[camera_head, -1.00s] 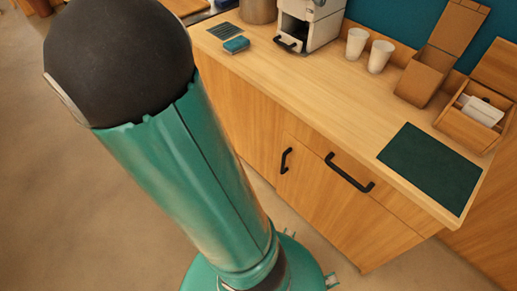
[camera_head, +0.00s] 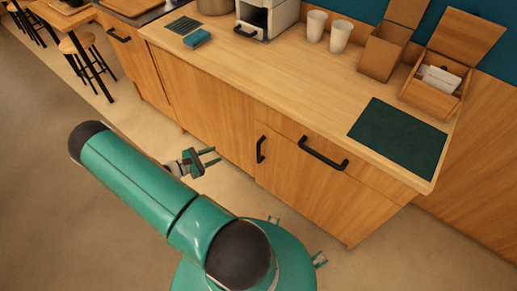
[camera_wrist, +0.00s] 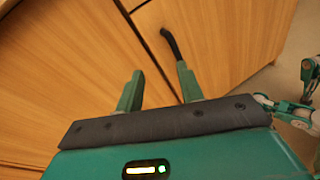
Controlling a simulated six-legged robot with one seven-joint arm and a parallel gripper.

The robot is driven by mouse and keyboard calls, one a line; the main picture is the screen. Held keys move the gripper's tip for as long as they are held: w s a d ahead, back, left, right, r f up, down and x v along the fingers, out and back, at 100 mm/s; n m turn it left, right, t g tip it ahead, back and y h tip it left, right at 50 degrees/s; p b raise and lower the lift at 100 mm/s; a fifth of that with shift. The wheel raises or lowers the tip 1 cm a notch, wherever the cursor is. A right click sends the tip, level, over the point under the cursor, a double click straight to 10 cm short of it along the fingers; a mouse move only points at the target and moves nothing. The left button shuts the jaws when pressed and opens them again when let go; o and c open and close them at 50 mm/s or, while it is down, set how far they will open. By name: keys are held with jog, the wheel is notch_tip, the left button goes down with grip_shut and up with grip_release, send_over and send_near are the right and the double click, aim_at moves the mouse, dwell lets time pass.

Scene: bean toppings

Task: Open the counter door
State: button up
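The wooden counter door (camera_head: 304,186) is closed, flush with the counter front. Its short black vertical handle (camera_head: 261,149) sits near the door's left edge. A wider black drawer handle (camera_head: 323,155) is mounted to its right. My gripper (camera_head: 210,158) is in front of the counter, left of the door handle and apart from it. In the wrist view my gripper (camera_wrist: 158,82) has its two green fingers spread with nothing between them. A black handle (camera_wrist: 174,48) shows there just beyond the right finger, on the wooden front (camera_wrist: 225,40).
The countertop (camera_head: 290,85) holds a green mat (camera_head: 399,136), white cups (camera_head: 327,34), wooden boxes (camera_head: 437,85), a white machine (camera_head: 268,17) and a teal sponge-like block (camera_head: 196,38). Stools (camera_head: 86,60) stand at far left. Floor left of my arm is clear.

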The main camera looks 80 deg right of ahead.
aim_at(258, 148)
jog(key=s+d+f+n+h, duration=0.3)
jog(key=s+f+n, duration=0.1)
jog(key=s+f, duration=0.45)
jog(key=shift+t, duration=0.4)
jog(key=x, duration=1.3)
jog(key=shift+w+d+f, duration=0.2)
jog(key=shift+c, duration=0.5)
grip_shut()
